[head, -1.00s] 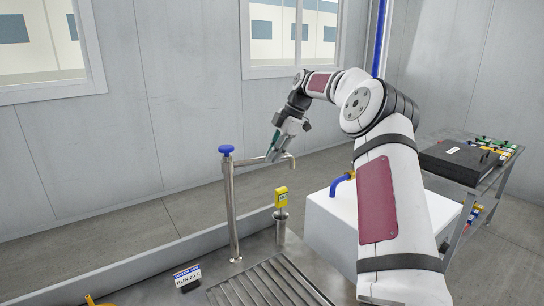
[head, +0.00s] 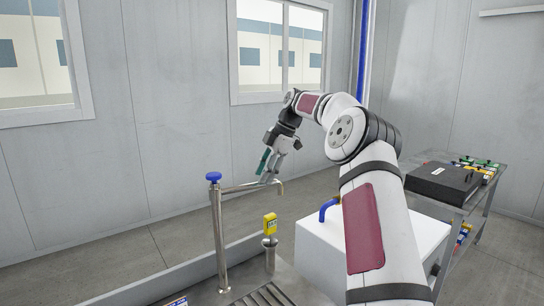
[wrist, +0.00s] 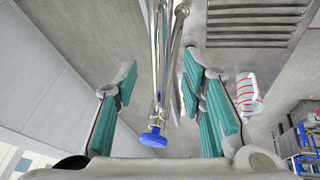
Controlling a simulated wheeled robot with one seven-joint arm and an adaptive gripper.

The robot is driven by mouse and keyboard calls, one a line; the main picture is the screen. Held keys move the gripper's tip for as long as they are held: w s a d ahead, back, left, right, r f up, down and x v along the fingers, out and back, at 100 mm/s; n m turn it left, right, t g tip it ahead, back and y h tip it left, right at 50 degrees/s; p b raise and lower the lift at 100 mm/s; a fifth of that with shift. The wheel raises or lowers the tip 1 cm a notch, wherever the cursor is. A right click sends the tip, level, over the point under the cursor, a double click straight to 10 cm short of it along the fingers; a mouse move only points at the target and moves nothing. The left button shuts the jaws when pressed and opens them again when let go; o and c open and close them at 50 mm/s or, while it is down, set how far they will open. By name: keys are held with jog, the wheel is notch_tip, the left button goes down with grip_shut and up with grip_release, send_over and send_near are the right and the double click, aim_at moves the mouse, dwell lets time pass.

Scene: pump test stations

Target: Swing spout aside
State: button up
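The spout is a thin metal arm (head: 248,187) that reaches right from the top of an upright steel post (head: 220,240) with a blue knob (head: 213,176). Its outer end bends down. My gripper (head: 268,178) is at the spout's outer part in the head view. In the wrist view, my gripper (wrist: 160,108) has its teal-padded fingers wide apart. The spout and post, with the blue knob (wrist: 153,139), show between the fingers, with gaps on both sides. Contact at the fingertips cannot be told.
A yellow device (head: 270,223) stands on a short post right of the spout post. A slatted drain grate (wrist: 255,20) lies below. A white box (head: 313,245) with a blue bent pipe (head: 328,209) stands to the right. A cart (head: 455,200) with a black case (head: 442,181) is farther right.

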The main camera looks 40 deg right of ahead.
jog(key=v, duration=0.9)
jog(key=shift+r, duration=0.1)
dwell(0.4)
jog(key=s+a+r+m+h, duration=0.2)
jog(key=a+r, duration=0.2)
jog(key=a, duration=0.6)
jog(key=s+a+r+m+h, duration=0.1)
jog(key=a+r, duration=0.2)
jog(key=a, duration=0.7)
jog(key=s+a+m+h, duration=0.1)
jog(key=s+a+m, duration=0.3)
jog(key=s+a, duration=0.5)
jog(key=s+a+f+m+t, duration=0.1)
jog(key=s+f+m, duration=0.3)
jog(key=s+f, duration=0.3)
jog(key=s+a+f+m, duration=0.2)
jog(key=s+f+m, duration=0.3)
jog(key=s, duration=1.3)
notch_tip(320, 180, down, 2)
jog(key=shift+s+f+t, duration=0.2)
jog(key=shift+f+t, duration=0.05)
jog(key=shift+t, duration=0.15)
